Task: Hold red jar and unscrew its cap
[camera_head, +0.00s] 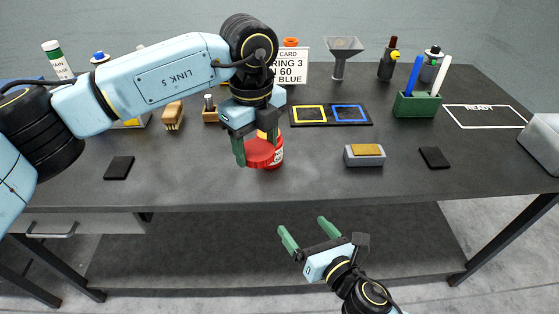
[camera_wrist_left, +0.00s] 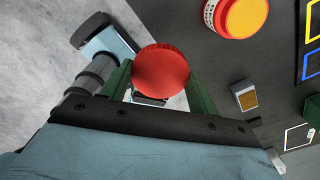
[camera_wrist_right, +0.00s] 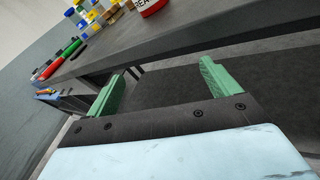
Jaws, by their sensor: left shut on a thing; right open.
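My left gripper (camera_head: 256,146) is shut on a red round cap (camera_head: 261,154), held in front of the red jar (camera_head: 279,153). The cap is apart from the jar in the left wrist view, where it sits between the green fingers (camera_wrist_left: 160,85). There the jar (camera_wrist_left: 210,15) stands on the table, its open top showing yellow inside a red rim. In the head view the cap hides much of the jar. My right gripper (camera_head: 303,227) is open and empty, below and in front of the table edge. The jar's lower part shows in the right wrist view (camera_wrist_right: 151,7).
On the dark table (camera_head: 310,185) are a grey block with a yellow top (camera_head: 364,155), black pads (camera_head: 119,168) (camera_head: 434,158), a mat with yellow and blue squares (camera_head: 330,124) and a green pen holder (camera_head: 417,105). A funnel (camera_head: 342,48), sign and bottles stand behind. The front middle is clear.

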